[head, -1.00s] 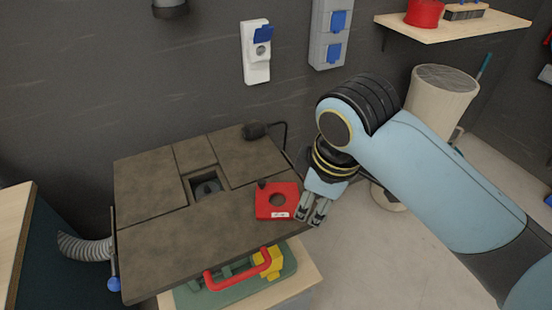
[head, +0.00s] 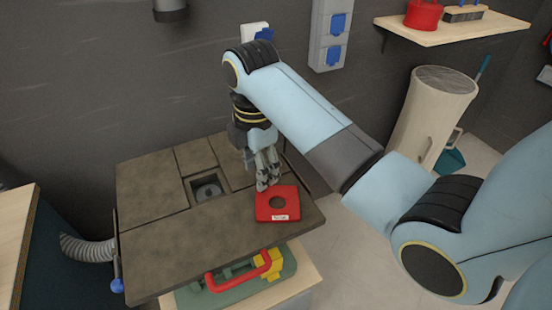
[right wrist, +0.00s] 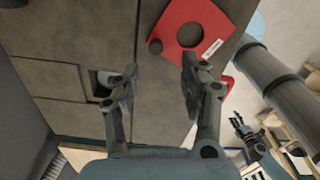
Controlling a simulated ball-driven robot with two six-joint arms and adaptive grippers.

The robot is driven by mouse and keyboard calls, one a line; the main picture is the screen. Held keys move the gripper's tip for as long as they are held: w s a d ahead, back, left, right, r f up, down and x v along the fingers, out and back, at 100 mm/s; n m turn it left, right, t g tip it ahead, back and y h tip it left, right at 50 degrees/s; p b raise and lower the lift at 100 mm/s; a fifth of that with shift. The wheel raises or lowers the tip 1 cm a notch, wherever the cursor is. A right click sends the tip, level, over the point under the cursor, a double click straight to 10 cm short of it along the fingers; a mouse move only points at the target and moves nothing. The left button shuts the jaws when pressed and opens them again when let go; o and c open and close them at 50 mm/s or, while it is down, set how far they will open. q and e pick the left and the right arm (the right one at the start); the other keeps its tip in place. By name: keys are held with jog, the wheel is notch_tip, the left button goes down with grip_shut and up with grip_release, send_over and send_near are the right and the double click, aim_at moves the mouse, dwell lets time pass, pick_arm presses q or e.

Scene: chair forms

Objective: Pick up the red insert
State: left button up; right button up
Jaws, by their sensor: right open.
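The red insert (head: 278,204), a flat square plate with a round hole and a white label, lies at the right part of the brown table top (head: 160,245). My right gripper (head: 266,183) points down just behind the insert in the head view. In the right wrist view its fingers (right wrist: 158,82) are apart, with bare table between them. A small dark gripper (right wrist: 245,130), apparently my left, shows there; its jaws are unclear.
The table top has a square recess (head: 207,190) left of the insert. A green case with a red handle (head: 240,273) sits on a lower board in front. A grey hose (head: 87,249) is at the left. The front left of the table top is clear.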

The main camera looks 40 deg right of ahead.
jog(key=f, duration=0.3)
jog(key=f+p, duration=0.1)
jog(key=f, duration=0.1)
jog(key=shift+w+d+f, duration=0.15)
jog(key=shift+w+d, duration=0.1)
jog(key=shift+d, duration=0.1)
jog(key=shift+c, duration=0.2)
grip_shut()
